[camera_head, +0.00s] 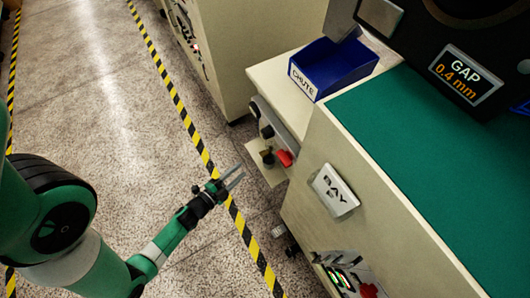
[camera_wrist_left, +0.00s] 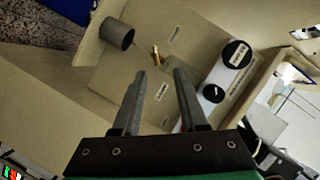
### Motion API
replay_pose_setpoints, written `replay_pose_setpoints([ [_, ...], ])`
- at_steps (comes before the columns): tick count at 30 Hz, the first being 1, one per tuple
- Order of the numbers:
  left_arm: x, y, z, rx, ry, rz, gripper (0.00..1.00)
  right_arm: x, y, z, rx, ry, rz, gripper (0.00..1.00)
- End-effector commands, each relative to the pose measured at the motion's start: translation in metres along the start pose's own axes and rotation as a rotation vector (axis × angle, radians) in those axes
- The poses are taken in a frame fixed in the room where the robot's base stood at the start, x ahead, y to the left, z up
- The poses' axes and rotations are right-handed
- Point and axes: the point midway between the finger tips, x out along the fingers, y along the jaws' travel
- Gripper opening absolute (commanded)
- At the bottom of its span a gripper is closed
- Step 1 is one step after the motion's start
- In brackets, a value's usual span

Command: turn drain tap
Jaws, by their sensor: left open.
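My left gripper (camera_head: 233,178) is open and empty, its two fingers pointing at the side of the cream cabinet, with a gap between them and the fittings there. A red part (camera_head: 285,158) and a dark fitting (camera_head: 267,157) sit low on that side; I cannot tell which is the drain tap. In the left wrist view the open fingers (camera_wrist_left: 160,85) point toward a small brass-coloured fitting (camera_wrist_left: 156,54) on a cream panel. A grey cylinder (camera_wrist_left: 117,33) stands beside it. Two round black knobs (camera_wrist_left: 236,54) are on the right. My right gripper is not in view.
A blue bin marked CHUTE (camera_head: 330,68) sits on the cabinet. A BAY plate (camera_head: 335,190) and lit switches (camera_head: 342,277) are on its front. A GAP display (camera_head: 466,75) stands above the green top (camera_head: 430,150). The speckled floor (camera_head: 110,110) with striped tape is open on the left.

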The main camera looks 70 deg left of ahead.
Motion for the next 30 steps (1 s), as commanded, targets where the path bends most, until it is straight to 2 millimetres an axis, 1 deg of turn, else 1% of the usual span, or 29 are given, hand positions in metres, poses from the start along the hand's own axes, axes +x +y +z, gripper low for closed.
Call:
replay_pose_setpoints([
  [2, 0.002, 0.001, 0.0, 0.0, 0.002, 0.001, 0.42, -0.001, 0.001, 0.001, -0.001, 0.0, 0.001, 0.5],
  [5, 0.011, 0.002, 0.001, 0.001, 0.005, -0.001, 0.42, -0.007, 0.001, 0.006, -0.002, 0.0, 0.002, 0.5],
  [8, 0.029, 0.005, 0.001, 0.0, 0.01, 0.0, 0.42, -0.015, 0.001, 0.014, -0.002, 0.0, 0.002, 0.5],
  [12, 0.062, 0.004, 0.001, 0.0, 0.009, -0.001, 0.42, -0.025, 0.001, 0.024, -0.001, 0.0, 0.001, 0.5],
  [15, 0.083, 0.003, 0.0, 0.0, 0.007, -0.001, 0.42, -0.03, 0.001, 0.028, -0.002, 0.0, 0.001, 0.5],
  [19, 0.104, 0.003, 0.0, -0.001, 0.005, 0.0, 0.42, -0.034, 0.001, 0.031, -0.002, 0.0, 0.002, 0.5],
  [21, 0.111, 0.002, -0.001, -0.001, 0.005, 0.001, 0.42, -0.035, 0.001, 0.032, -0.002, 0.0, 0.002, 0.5],
  [24, 0.116, 0.002, -0.001, -0.002, 0.003, 0.002, 0.42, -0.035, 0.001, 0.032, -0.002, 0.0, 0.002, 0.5],
  [30, 0.117, 0.001, -0.001, -0.002, 0.003, 0.003, 0.42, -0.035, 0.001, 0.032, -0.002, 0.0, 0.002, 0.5],
])
